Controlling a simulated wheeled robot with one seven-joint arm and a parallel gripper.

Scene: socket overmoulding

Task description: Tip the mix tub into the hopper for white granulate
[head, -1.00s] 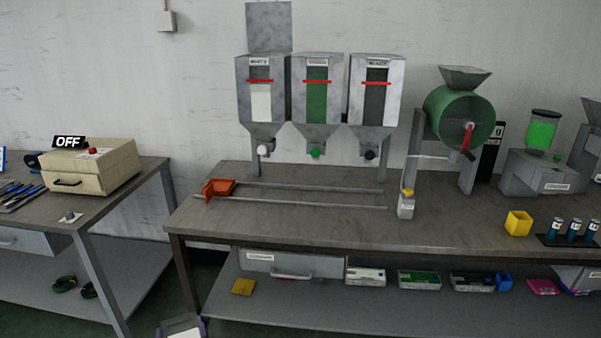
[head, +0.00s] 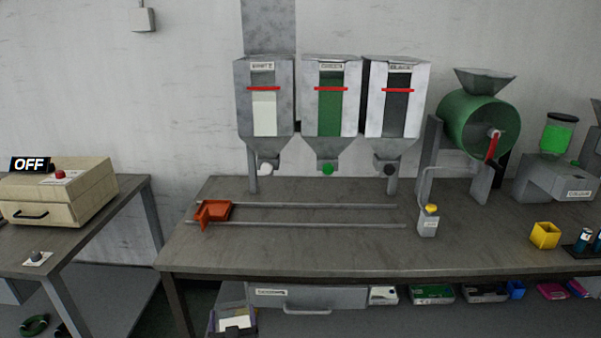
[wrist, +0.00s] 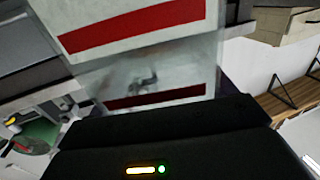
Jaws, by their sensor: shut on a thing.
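The white hopper (head: 265,100) is the leftmost of three grey hoppers on the bench. Its window shows white fill below a red line, and its lid (head: 268,25) stands upright, open. In the wrist view my gripper (wrist: 165,110) is a dark body across the bottom, shut on the mix tub (wrist: 150,82), a see-through tub with a white face and red bands. The tub is close to the camera and its contents are unclear. In the head view a grey-edged object with a white and yellow patch, apparently the held tub (head: 235,318), shows at the bottom edge, below bench height.
The green hopper (head: 331,100) and black hopper (head: 395,100) stand right of the white one. An orange slide (head: 213,212) sits on rails before them. A green drum (head: 478,125) stands farther right. The bench's front middle is clear.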

